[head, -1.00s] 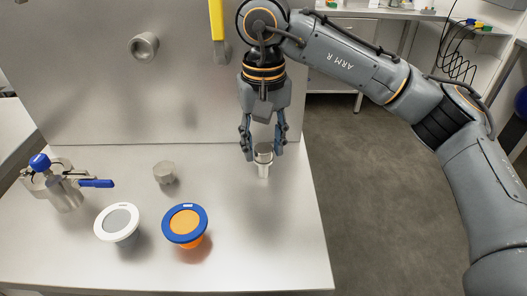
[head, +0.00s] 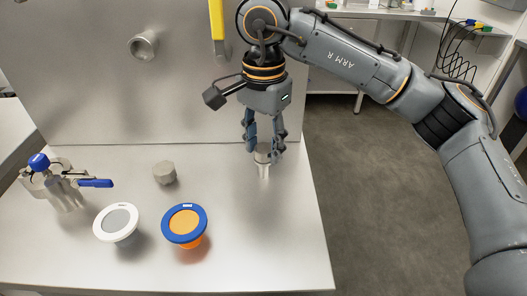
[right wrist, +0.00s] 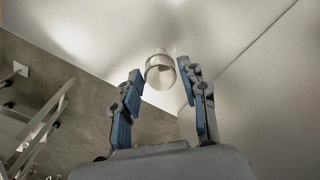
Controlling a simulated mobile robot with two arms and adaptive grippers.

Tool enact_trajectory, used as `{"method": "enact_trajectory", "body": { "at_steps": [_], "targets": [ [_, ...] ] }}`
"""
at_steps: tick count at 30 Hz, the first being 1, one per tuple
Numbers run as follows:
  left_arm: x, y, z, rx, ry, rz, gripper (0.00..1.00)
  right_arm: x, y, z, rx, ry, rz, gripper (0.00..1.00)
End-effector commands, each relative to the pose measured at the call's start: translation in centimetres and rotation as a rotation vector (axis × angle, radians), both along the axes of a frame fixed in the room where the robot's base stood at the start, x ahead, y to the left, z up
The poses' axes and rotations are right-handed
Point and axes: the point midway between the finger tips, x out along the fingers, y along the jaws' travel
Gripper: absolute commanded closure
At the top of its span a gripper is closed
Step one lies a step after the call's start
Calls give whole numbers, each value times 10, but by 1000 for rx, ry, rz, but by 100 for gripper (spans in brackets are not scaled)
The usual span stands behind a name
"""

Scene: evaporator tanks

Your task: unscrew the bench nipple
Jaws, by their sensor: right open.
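The bench nipple (head: 263,168) is a short, upright metal cylinder near the right edge of the steel bench. My right gripper (head: 264,151) points down directly over it. Its fingers are open, and their tips are at either side of the nipple's wider top. In the right wrist view the nipple (right wrist: 160,70) shows between the open fingertips, with a gap visible on the right; contact on the left cannot be told. My left gripper is not in view.
A metal cap (head: 165,172), a white-rimmed funnel (head: 116,222) and a blue-rimmed orange funnel (head: 184,224) stand left on the bench. A blue-handled valve (head: 66,190) is at the far left. A steel wall with a pipe stub (head: 144,45) rises behind.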

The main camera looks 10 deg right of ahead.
Motion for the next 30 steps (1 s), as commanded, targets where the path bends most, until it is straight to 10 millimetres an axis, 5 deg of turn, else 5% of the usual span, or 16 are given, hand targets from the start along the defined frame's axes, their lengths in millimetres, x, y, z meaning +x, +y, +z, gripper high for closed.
{"method": "enact_trajectory", "body": {
  "at_steps": [18,27,30],
  "targets": [
    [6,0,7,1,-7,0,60,0,0,0,0,0,-585,58],
    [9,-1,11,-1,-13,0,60,0,0,0,0,0,-637,58],
    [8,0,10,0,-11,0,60,0,0,0,0,0,-636,78]
  ]
}}
